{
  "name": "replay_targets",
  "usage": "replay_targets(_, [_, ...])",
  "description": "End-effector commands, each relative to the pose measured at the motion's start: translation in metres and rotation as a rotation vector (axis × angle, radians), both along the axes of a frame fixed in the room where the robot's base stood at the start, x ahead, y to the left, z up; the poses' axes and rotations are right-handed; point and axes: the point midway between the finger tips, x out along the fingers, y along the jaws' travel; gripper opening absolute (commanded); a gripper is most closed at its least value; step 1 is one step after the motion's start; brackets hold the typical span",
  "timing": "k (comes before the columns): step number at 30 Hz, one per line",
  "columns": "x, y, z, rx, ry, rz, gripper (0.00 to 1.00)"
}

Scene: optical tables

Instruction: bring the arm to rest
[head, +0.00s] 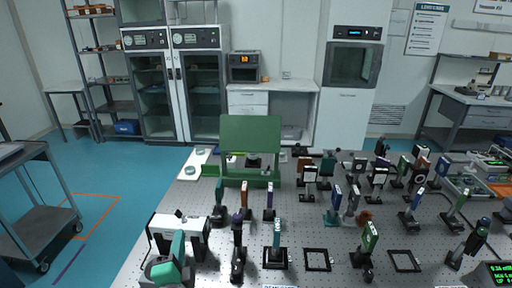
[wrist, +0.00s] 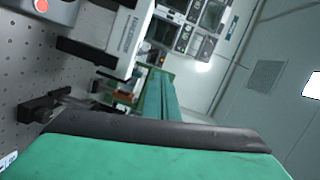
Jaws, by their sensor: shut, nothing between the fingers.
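In the wrist view, my gripper (wrist: 160,138) shows as a broad green body with a dark front edge across the bottom. It is shut and nothing is seen held in it. In the head view, a green rounded part that looks like mine (head: 176,258) stands at the bottom left, in front of a white and black unit (head: 182,224). The gripper's fingertips cannot be made out there. A white box with printed lettering (wrist: 128,40) is ahead of the gripper in the wrist view; the two appear apart.
The perforated optical table (head: 318,232) holds many mounted optics, crowded at the right. A green stand with a tilted panel (head: 250,132) is at the far edge. A dark cart (head: 38,202) stands left. Blue floor (head: 110,180) is open between cart and table.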

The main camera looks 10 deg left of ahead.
Motion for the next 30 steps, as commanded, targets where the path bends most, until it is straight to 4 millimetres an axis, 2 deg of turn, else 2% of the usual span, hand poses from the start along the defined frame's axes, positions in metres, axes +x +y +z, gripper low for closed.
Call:
replay_targets(4, [-0.003, -0.016, -0.022, -0.056, -0.002, -0.006, 0.0])
replay_targets(7, [-0.01, -0.038, -0.048, -0.133, -0.014, -0.015, 0.0])
replay_targets(14, [-0.041, -0.089, -0.11, -0.34, -0.047, -0.021, 0.0])
replay_targets(21, [-0.087, -0.14, -0.159, -0.545, -0.078, -0.029, 0.0])
replay_targets(30, [-0.16, -0.2, -0.199, -0.797, -0.102, -0.05, 0.0])
